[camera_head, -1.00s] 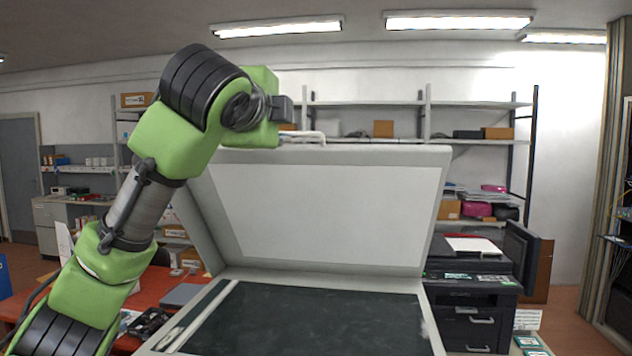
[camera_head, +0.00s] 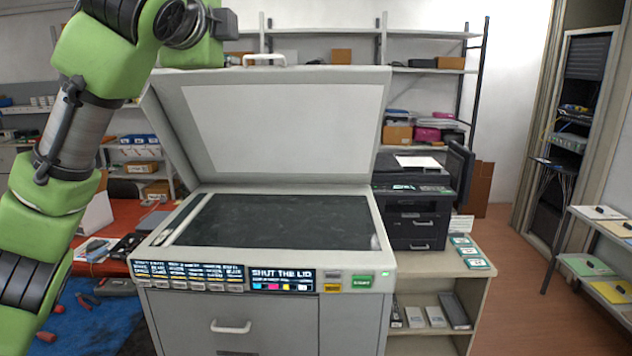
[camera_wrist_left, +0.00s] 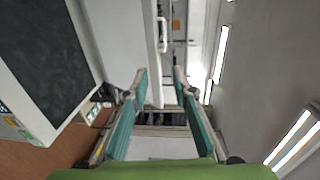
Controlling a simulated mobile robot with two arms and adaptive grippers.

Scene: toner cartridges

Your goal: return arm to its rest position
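My left arm rises at the left of the head view, and its wrist is at the top beside the copier's raised lid (camera_head: 285,130). The fingers of my left gripper are not clear there. In the left wrist view, my left gripper (camera_wrist_left: 160,72) has its two teal-sided fingers spread apart. The pale lid edge (camera_wrist_left: 152,40) shows between and beyond them; I cannot tell whether they touch it. No held object shows. My right gripper is in neither view.
The copier (camera_head: 240,330) stands in front with dark glass (camera_head: 280,220) and a "SHUT THE LID" panel (camera_head: 282,280). A white handle (camera_head: 263,60) tops the lid. A black printer (camera_head: 412,205) stands on a cabinet to the right. Open floor (camera_head: 525,290) lies beyond.

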